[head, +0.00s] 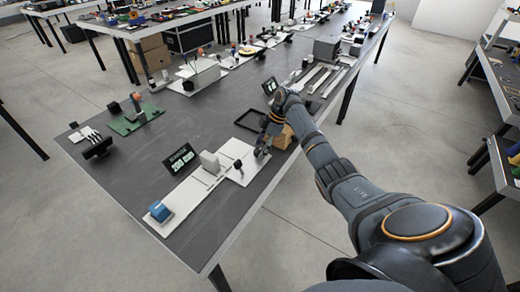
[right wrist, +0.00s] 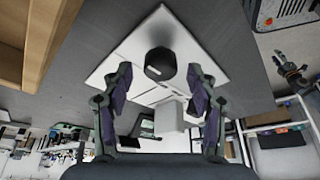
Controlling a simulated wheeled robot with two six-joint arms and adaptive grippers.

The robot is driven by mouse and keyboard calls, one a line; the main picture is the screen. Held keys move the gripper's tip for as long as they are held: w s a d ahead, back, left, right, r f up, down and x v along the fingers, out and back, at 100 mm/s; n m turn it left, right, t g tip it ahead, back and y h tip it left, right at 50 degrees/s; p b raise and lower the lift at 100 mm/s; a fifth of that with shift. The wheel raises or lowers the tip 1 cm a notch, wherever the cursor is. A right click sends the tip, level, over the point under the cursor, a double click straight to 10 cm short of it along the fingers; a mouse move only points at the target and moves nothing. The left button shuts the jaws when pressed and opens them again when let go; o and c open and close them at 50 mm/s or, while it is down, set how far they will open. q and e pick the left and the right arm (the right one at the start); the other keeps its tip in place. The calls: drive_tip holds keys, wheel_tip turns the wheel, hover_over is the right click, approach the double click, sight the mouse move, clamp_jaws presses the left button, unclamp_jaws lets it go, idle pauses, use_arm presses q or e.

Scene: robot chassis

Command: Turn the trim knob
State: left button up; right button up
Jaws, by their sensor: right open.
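A dark round knob (head: 238,164) stands on a white square plate (head: 243,176) near the table's right edge, at the end of a white strip. In the right wrist view the black knob (right wrist: 160,64) shows end-on, near the plate's middle. My right gripper (head: 263,148) is over the table just right of and behind the knob in the head view. In the right wrist view the right gripper (right wrist: 160,88) is open, its two fingers apart with the knob between and just past their tips. I see no contact with the knob. My left gripper is not in view.
A wooden block (head: 284,138) is close behind my right gripper.

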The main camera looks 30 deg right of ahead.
drive_tip(key=v, duration=1)
drive_tip(key=shift+r, duration=0.35)
drive_tip(key=shift+s+f, duration=0.1)
